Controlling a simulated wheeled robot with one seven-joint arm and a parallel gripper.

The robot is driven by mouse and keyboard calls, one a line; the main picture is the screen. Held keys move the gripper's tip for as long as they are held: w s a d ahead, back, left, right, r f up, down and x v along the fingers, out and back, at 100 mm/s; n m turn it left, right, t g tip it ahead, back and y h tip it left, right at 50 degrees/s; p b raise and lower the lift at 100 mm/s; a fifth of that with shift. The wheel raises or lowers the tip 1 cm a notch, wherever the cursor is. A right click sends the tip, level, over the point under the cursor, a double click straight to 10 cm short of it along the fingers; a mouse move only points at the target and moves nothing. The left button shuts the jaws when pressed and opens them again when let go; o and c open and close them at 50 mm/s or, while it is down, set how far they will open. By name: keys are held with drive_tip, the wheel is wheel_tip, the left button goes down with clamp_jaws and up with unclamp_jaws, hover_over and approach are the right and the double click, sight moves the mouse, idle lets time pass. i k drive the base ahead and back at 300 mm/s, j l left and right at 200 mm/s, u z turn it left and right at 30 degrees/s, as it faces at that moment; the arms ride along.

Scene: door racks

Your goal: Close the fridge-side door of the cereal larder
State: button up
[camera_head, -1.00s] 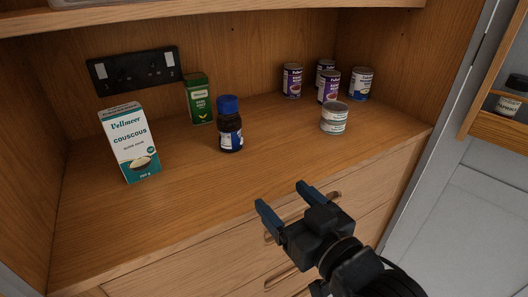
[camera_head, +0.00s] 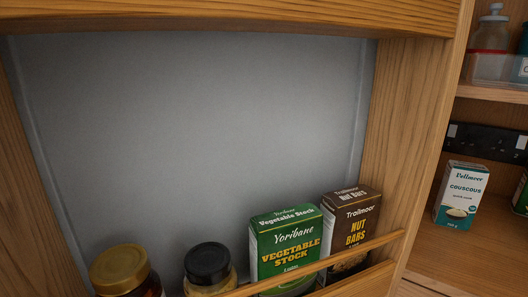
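An open larder door with a wooden door rack (camera_head: 405,130) fills most of the view, close to the camera. Its grey back panel (camera_head: 190,120) shows behind the rack's frame. A wooden rail (camera_head: 325,263) runs across the front of its lower shelf. The larder interior (camera_head: 495,245) shows at the right, with a white and teal couscous box (camera_head: 461,195) on its wooden worktop. I cannot tell from this view whether this is the fridge-side door. My gripper is out of view.
The rack holds a gold-lidded jar (camera_head: 122,270), a black-lidded jar (camera_head: 209,268), a green vegetable stock box (camera_head: 285,245) and a brown nut bars box (camera_head: 348,230). A black socket plate (camera_head: 487,142) and a clear bin (camera_head: 490,68) on an upper shelf are at right.

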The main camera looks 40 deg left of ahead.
sight(164, 128)
drive_tip(key=k+j, duration=0.1)
drive_tip(key=j, duration=0.3)
drive_tip(key=j+z, duration=0.15)
drive_tip(key=j, duration=0.25)
drive_tip(key=k+j, duration=0.15)
drive_tip(key=j, duration=0.25)
drive_tip(key=k+j+z, duration=0.1)
drive_tip(key=j, duration=0.3)
drive_tip(key=k+j+z, duration=0.1)
drive_tip(key=j, duration=0.3)
drive_tip(key=k+j, duration=0.15)
drive_tip(key=j, duration=0.25)
drive_tip(key=j+z, duration=0.1)
drive_tip(key=j, duration=0.65)
